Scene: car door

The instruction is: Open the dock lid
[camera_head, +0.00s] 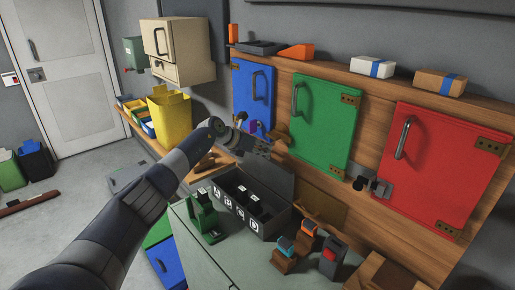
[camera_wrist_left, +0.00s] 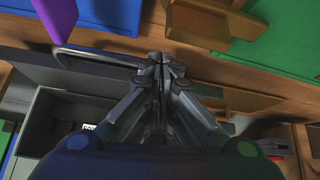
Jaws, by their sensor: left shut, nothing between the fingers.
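The dock is a dark grey box (camera_head: 238,212) with white-lettered compartments on its front, on the grey-green counter. Its lid (camera_head: 268,178) stands raised along the back, and the compartments show from above. My left gripper (camera_head: 276,150) is shut and empty, above and behind the raised lid, near the wooden panel. In the left wrist view the shut fingertips (camera_wrist_left: 164,64) are beside the end of a bent metal bar (camera_wrist_left: 95,56). I cannot tell whether they touch it. The open box (camera_wrist_left: 55,125) shows at left there, partly hidden by the gripper. My right gripper is out of view.
Blue (camera_head: 252,95), green (camera_head: 320,118) and red (camera_head: 428,160) doors are on the wooden panel behind. A green device (camera_head: 205,218) stands left of the dock. Small blocks (camera_head: 308,240) stand to its right. The counter front is mostly clear.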

